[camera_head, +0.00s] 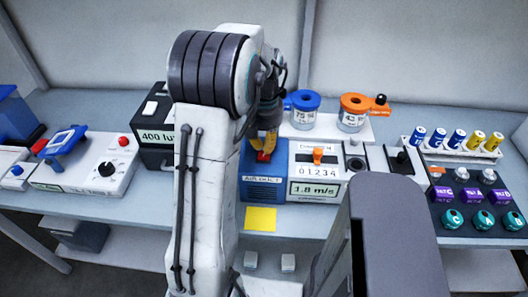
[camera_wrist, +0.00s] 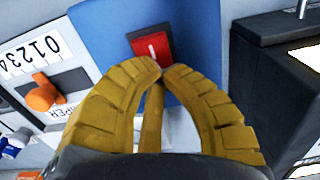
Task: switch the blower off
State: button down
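The blower is a blue box (camera_head: 264,190) with a vent grille and a label on its front, standing on the bench near the middle of the head view. Its top also shows in the wrist view (camera_wrist: 105,25). It carries a red rocker switch (camera_wrist: 152,44) with a white mark. My gripper (camera_wrist: 158,70) has its yellow fingers shut with the tips together at the edge of the switch. Whether they touch it I cannot tell. In the head view my gripper (camera_head: 264,154) points down at the blower top, and the switch is partly hidden behind the fingers.
Right of the blower is a white damper box (camera_head: 318,172) with an orange slider, 0–4 scale and "1.8 m/s" display. Left is a dark "400 lux" box (camera_head: 155,140). Blue-lidded (camera_head: 306,103) and orange-lidded jars (camera_head: 354,105) stand behind. A yellow note (camera_head: 260,219) lies in front.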

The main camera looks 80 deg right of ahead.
jog(key=shift+r, duration=0.1)
jog(key=shift+r+p, duration=3)
jog(key=shift+r, duration=0.45)
